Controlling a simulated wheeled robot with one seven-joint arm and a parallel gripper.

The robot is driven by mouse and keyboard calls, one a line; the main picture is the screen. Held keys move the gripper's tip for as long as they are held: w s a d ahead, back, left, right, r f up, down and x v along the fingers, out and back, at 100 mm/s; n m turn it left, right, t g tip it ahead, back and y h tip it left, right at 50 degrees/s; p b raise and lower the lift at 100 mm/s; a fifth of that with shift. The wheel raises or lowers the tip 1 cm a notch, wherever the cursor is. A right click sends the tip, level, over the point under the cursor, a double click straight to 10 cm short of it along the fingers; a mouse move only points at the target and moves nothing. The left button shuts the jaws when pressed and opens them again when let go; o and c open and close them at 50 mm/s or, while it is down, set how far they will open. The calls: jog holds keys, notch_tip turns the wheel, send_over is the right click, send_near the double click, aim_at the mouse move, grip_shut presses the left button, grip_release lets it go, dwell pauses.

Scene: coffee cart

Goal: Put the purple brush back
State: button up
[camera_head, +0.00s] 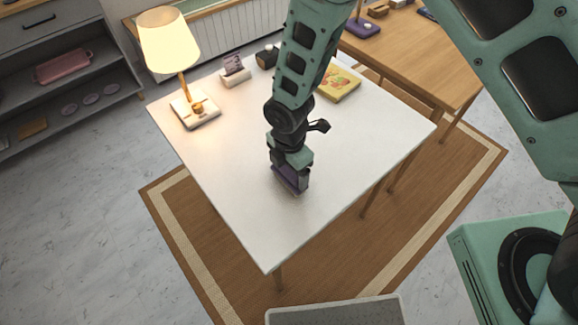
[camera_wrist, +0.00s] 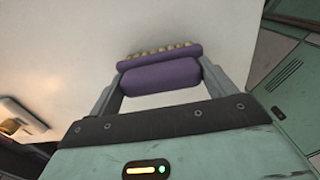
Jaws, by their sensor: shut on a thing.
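The purple brush (camera_wrist: 160,75) is between the two fingers of my gripper (camera_wrist: 160,88) in the wrist view, with a row of pale bristle tufts along its far edge. The gripper is shut on it. The purple brush (camera_head: 287,181) shows there as a dark purple strip at the gripper's lower end, partly hidden by the fingers. I cannot tell whether the brush touches the table.
A lit lamp (camera_head: 170,45) stands at the table's far left corner. A card in a white holder (camera_head: 235,75), a small dark object (camera_head: 267,57) and a yellow book (camera_head: 340,85) lie along the far edge. A purple-based item (camera_head: 362,28) is on the wooden table (camera_head: 415,50). The near table top is clear.

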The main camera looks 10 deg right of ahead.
jog(key=shift+f, duration=0.2)
jog(key=shift+f, duration=0.15)
jog(key=o, duration=1)
notch_tip(320, 180, up, 11)
jog(key=shift+r+b, duration=0.1)
jog(key=shift+b, duration=0.75)
jog(key=s+d+r+m, duration=0.3)
jog(key=s+r+m, duration=0.2)
jog(key=s, duration=0.1)
jog(key=s+d+r+m, duration=0.3)
jog(key=s+r+m, duration=0.2)
jog(key=s+m, duration=0.1)
jog(key=s+d+r+m, duration=0.4)
jog(key=s+r+m, duration=0.1)
jog(key=m, duration=0.1)
jog(key=shift+s+r+y, duration=0.25)
jog(key=shift+s+y, duration=0.05)
jog(key=shift+s, duration=0.1)
